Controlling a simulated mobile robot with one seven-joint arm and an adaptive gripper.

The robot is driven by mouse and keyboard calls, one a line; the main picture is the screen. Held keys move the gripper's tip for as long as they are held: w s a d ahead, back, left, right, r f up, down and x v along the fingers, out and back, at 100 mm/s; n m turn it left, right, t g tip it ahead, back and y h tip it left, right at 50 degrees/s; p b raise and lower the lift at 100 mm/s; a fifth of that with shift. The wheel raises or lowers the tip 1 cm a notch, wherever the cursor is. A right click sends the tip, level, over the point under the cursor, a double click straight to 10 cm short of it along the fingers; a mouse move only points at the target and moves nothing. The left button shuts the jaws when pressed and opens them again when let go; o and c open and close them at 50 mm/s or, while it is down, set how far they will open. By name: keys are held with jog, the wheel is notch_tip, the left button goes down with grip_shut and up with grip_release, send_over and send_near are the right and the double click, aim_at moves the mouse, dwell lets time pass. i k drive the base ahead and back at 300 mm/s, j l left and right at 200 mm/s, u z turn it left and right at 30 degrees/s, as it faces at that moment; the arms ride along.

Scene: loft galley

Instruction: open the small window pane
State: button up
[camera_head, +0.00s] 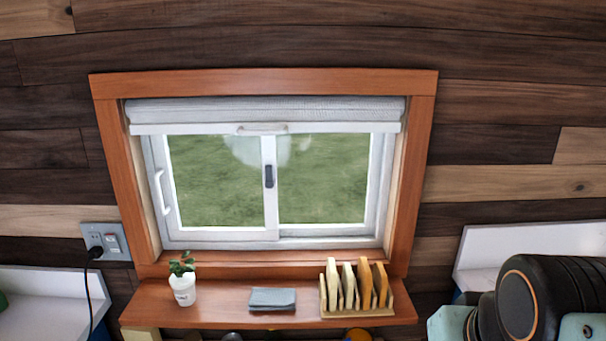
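The small window is set in a reddish wooden frame (420,150) on the plank wall. It has two white-framed panes side by side. The left pane (215,185) has a white bar handle (161,192) on its left edge. The right pane (325,180) meets it at a middle upright, which bears a dark latch (268,176). No open gap shows between the panes and the window frame. A rolled white blind (265,110) covers the top. My gripper is not visible; only part of my dark arm shows at the lower right.
A wooden shelf (220,312) below the window holds a potted plant (184,287), a folded grey cloth (272,298) and a rack (358,310) with several boards. A socket with a plugged cord (106,242) is at left. White surfaces stand on both sides.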

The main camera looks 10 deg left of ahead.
aim_at(165, 187)
jog(key=u, duration=1.2)
